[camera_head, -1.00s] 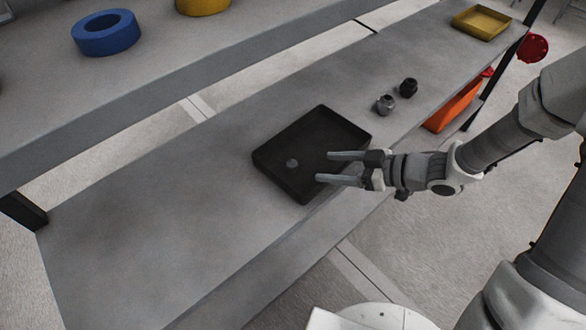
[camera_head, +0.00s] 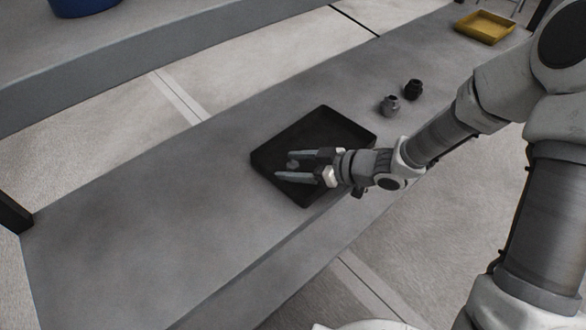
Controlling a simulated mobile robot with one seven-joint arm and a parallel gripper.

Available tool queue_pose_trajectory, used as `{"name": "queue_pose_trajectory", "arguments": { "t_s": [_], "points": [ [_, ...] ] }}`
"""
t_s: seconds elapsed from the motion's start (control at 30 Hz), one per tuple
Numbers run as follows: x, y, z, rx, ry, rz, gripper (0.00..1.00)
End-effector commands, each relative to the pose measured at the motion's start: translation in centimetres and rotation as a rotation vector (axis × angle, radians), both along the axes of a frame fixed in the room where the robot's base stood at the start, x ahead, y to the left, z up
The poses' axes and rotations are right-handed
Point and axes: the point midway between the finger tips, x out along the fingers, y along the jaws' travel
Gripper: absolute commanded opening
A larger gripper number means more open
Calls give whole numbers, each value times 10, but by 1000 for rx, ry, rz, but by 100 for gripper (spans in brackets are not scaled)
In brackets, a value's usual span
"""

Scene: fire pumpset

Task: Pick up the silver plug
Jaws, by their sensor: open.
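A small round silver piece, seemingly the silver plug (camera_head: 293,164), lies in the black tray (camera_head: 262,153) on the grey shelf. My gripper (camera_head: 277,165) reaches over the tray from the right, pointing left. Its two fingers are open, and in this view the silver piece shows in the gap between them. It seems apart from both fingers. I cannot tell how high the fingers are above it. The right part of the tray is partly hidden by my gripper.
A grey fitting (camera_head: 390,105) and a dark fitting (camera_head: 413,89) stand on the shelf right of the tray. A yellow tray (camera_head: 485,28) is at the far right end. The shelf left of the tray is clear.

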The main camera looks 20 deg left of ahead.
Motion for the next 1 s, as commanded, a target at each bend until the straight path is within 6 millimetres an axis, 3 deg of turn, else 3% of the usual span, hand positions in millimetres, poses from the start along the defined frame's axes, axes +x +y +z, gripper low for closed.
{"name": "queue_pose_trajectory", "arguments": {
  "t_s": [0.1, 0.5, 1.0],
  "points": [
    [0, 0, 0, 0, 0, 0, 69],
    [0, -1, 0, 0, 0, 0, 0],
    [0, -1, 7, 0, -2, 1, 0]
  ]
}}
